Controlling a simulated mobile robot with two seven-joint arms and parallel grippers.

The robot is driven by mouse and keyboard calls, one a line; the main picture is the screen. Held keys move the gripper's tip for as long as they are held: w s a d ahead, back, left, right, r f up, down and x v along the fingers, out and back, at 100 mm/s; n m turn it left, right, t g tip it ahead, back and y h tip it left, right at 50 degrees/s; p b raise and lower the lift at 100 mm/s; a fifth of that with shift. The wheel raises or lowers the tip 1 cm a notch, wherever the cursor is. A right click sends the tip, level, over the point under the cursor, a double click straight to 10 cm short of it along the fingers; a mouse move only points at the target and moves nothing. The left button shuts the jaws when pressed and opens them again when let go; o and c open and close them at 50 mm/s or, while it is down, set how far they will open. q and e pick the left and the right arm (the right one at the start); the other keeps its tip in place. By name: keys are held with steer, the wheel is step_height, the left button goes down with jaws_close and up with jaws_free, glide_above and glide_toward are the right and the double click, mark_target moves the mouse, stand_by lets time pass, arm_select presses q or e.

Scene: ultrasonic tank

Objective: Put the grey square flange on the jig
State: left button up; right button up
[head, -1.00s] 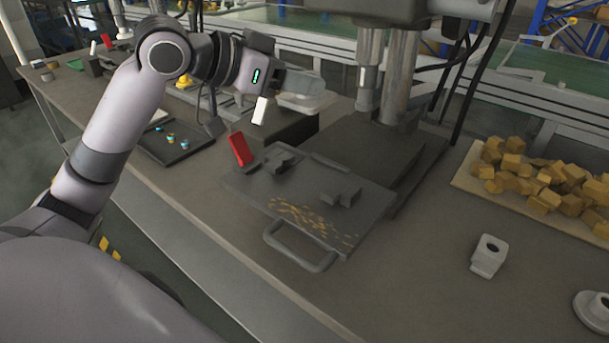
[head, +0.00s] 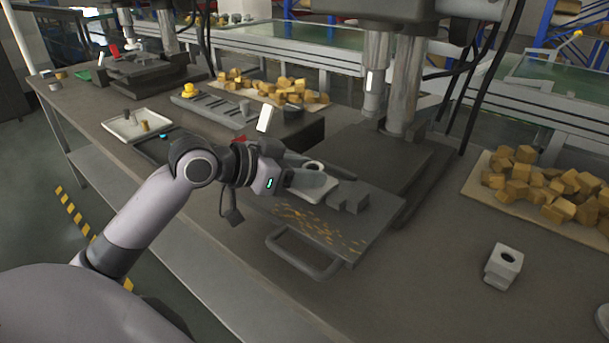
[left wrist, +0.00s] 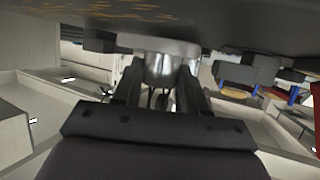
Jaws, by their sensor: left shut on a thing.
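The grey square flange (head: 313,166) shows a pale round boss with a hole on a flat square base. My left gripper (head: 306,176) is shut on it, with its fingers on either side of the boss. The jig (head: 318,228) is a dark plate with a looped front handle and raised dark blocks (head: 350,197). The flange is over or on the plate, left of these blocks; I cannot tell whether it touches. In the left wrist view the flange (left wrist: 165,65) is between the fingers, close to the dark plate (left wrist: 220,22). My right gripper is out of view.
The press columns (head: 404,85) stand behind the jig. A white block with a hole (head: 503,265) lies to the right. Wooden cubes (head: 535,180) fill a board at the right. A white tray (head: 122,130) is at the left.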

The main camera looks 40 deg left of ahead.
arm_select(q)
steer(key=shift+f, duration=0.25)
steer(key=o, duration=1.2)
steer(key=shift+f, duration=0.1)
steer(key=shift+r, duration=0.2)
steer(key=shift+s+a, duration=0.15)
steer(key=shift+s, duration=0.1)
steer(key=v, duration=1.1)
steer(key=shift+s+a+r, duration=0.1)
steer(key=shift+s, duration=0.05)
